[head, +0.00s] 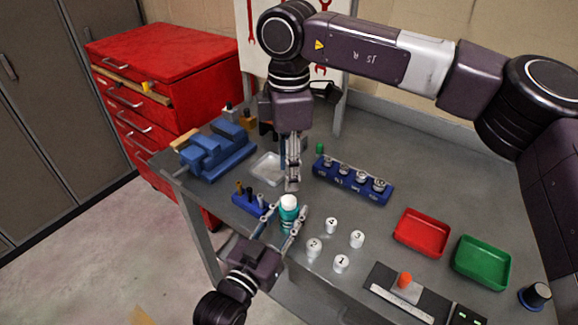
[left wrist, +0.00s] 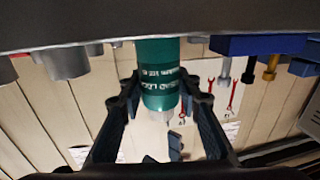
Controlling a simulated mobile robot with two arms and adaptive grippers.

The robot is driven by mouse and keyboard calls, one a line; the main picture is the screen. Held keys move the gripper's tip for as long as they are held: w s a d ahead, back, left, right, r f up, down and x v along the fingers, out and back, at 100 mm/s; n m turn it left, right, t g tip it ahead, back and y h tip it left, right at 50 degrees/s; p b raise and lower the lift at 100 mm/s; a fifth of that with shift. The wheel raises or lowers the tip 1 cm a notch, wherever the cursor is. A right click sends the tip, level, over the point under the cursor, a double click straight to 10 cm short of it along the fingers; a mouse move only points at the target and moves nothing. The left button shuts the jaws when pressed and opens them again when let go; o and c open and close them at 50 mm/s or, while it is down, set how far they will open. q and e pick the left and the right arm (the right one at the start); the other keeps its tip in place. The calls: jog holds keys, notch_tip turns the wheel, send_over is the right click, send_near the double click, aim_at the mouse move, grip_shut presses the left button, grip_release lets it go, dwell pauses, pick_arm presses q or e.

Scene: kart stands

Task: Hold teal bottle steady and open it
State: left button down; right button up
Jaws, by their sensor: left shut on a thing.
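The teal bottle (head: 288,213), with white lettering and a white cap (head: 288,201), stands upright near the table's front edge. My left gripper (head: 286,226) reaches in from the front and is shut around the bottle. The left wrist view shows the teal bottle (left wrist: 158,75) upside down between the two fingers. My right gripper (head: 292,187) points down from above, its fingertips close over or just behind the cap. I cannot tell whether they touch it or how far apart they are.
Several numbered white pots (head: 331,225) stand right of the bottle. A blue tool holder (head: 249,204) is close on its left. Behind are a metal tray (head: 267,168), a blue vise (head: 215,152) and a blue rack (head: 354,180). Red (head: 421,233) and green (head: 482,262) trays lie right.

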aim_at(289, 200)
jog(key=shift+f, duration=4)
